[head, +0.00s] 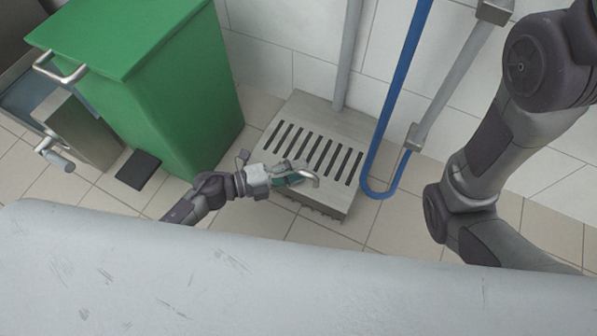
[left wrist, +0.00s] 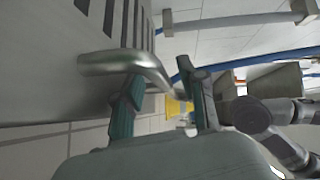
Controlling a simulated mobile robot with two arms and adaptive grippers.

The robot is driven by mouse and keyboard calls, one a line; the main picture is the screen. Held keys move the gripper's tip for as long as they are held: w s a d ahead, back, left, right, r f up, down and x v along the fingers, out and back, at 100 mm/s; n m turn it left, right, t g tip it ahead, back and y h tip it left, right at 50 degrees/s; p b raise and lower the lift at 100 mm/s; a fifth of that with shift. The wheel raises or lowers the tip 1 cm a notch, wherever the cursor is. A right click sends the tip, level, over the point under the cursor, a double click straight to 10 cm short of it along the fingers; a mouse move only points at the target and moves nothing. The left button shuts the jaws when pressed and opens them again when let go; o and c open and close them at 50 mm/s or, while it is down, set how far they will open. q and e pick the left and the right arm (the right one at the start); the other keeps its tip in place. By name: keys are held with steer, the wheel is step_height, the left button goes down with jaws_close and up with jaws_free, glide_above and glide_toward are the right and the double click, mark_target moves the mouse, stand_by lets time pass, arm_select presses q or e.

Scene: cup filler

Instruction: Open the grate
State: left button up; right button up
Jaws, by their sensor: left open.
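The grate (head: 325,128) is a grey metal slotted plate, lying flat on a low box on the tiled floor against the wall. Its slots also show at the top left of the left wrist view (left wrist: 140,25). A bent metal handle (left wrist: 125,60) sticks out from its front edge. My left gripper (left wrist: 162,78) is open at the handle. The handle passes across between its two teal fingers; whether they touch it I cannot tell. In the head view the left gripper (head: 298,177) partly hides the handle. My right arm (head: 470,180) shows at the right, but its gripper does not.
A green bin-like cabinet (head: 150,90) stands left of the grate. A blue hose (head: 404,80) and grey pipes (head: 347,50) run down the wall behind and right of it. A pale scratched surface (head: 250,280) fills the foreground.

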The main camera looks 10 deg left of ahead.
arm_select(q)
steer(key=shift+w+d, duration=0.2)
steer(key=shift+d, duration=0.15)
jaws_close()
